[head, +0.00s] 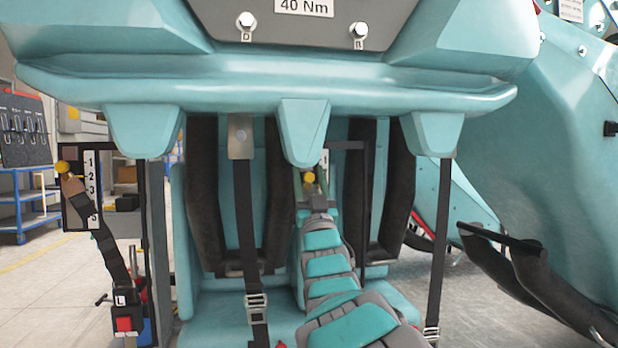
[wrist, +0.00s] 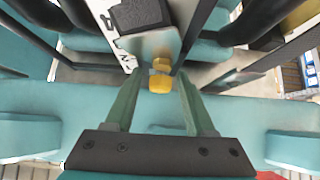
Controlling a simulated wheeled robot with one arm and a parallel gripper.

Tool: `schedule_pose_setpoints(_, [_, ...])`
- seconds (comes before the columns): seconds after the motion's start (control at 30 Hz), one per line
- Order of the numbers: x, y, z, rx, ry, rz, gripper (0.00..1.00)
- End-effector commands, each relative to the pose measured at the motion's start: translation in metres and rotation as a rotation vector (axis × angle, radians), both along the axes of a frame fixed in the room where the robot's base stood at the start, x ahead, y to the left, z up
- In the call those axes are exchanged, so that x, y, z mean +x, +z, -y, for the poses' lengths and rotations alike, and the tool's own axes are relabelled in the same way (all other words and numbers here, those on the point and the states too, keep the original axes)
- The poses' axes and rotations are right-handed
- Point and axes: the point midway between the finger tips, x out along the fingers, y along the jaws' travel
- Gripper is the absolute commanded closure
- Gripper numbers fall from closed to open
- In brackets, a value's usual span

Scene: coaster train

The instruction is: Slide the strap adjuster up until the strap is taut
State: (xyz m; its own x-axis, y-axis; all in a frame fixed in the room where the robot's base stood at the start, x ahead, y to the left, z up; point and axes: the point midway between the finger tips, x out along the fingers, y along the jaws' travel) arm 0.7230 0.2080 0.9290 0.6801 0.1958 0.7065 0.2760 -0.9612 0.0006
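A yellow knob (head: 310,177) shows at the end of my arm in the head view. In the wrist view the yellow knob (wrist: 160,82) sits on a grey metal plate (wrist: 150,45), with a black piece above it. A white number scale (wrist: 118,32) runs beside the plate. My gripper (wrist: 160,78) is open, its green fingers on either side of the knob with gaps showing. In the head view my gripper (head: 311,183) is small and partly hides the panel behind it. The strap below this knob is hidden by my arm, so its tautness cannot be told.
At left, another panel (head: 73,215) with numbers has a yellow knob (head: 63,167) and a black strap (head: 113,262). Straps with metal buckles hang at centre (head: 256,305) and right (head: 431,333). A teal overhanging bar (head: 230,92) is above my gripper. Teal seats stand behind.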

Motion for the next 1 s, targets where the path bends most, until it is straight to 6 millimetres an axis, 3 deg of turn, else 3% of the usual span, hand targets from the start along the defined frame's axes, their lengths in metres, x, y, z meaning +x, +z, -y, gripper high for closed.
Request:
schedule_pose_setpoints(0.03, [0.000,0.000,0.000,0.001,-0.001,0.000,0.70])
schedule_pose_setpoints(0.3, [0.000,0.000,0.000,0.001,-0.001,0.001,1.00])
schedule_pose_setpoints(0.5, [0.000,0.002,0.000,0.002,0.000,0.001,1.00])
schedule_pose_setpoints(0.73, [-0.001,0.032,-0.001,0.002,0.002,0.005,1.00])
schedule_pose_setpoints(0.97, [-0.001,0.032,0.000,0.001,0.001,0.003,1.00])
schedule_pose_setpoints(1.0, [-0.001,0.032,0.000,0.000,0.001,0.002,0.44])
